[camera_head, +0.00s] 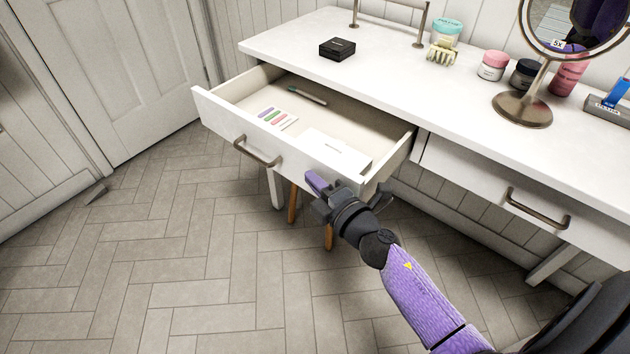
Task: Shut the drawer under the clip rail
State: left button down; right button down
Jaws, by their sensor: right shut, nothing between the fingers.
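The white drawer (240,139) under the clip rail stands pulled well out of the dressing table, with its bronze bar handle (257,152) on the front panel. Inside lie coloured clips on a card, a thin pen-like item and a white box. The metal clip rail (390,4) stands at the back of the tabletop, cut off by the top edge. My right gripper (317,184) is shut and empty in front of the right part of the drawer front, right of the handle. I cannot tell whether it touches the panel. My left gripper is out of view.
A second drawer (480,175) at the right is shut. On the tabletop (300,38) are a black box (337,48), a claw clip (442,52), jars and a round mirror (522,108). Wooden legs (292,204) show below the open drawer.

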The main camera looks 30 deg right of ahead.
aim_at(356, 156)
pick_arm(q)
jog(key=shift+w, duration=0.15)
pick_arm(e)
jog(key=shift+d, duration=0.1)
